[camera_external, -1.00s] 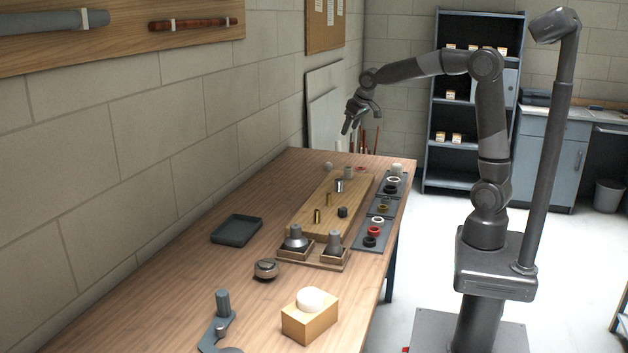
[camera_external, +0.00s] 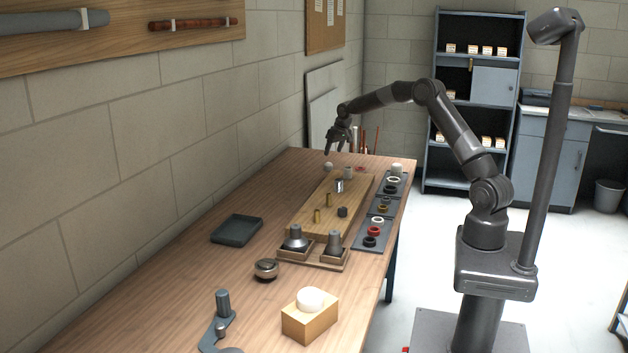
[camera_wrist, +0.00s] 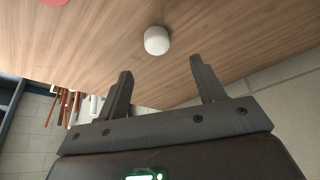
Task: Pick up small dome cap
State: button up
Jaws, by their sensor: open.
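The small dome cap (camera_wrist: 157,40) is a pale, rounded piece standing on the wooden table in the wrist view, just beyond my fingertips and roughly centred between them. In the external view it shows as a small grey-white dome (camera_external: 328,166) near the far end of the table, by the wall side. My gripper (camera_wrist: 161,68) is open and empty. In the external view my gripper (camera_external: 330,151) hangs just above the cap, pointing down; the gap between them is small and hard to judge.
A wooden board (camera_external: 318,217) with several small fittings lies nearby. Dark mats (camera_external: 372,236) with rings line the right table edge. A dark tray (camera_external: 237,230) lies further toward the camera. The block wall (camera_external: 130,150) runs along the left. Upright rods (camera_wrist: 66,108) stand beyond the table.

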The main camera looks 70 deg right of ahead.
aim_at(329, 163)
jog(key=x, duration=0.8)
jog(key=shift+d+f, duration=0.15)
jog(key=shift+d, duration=0.2)
jog(key=c, duration=1)
jog(key=shift+c, duration=0.2)
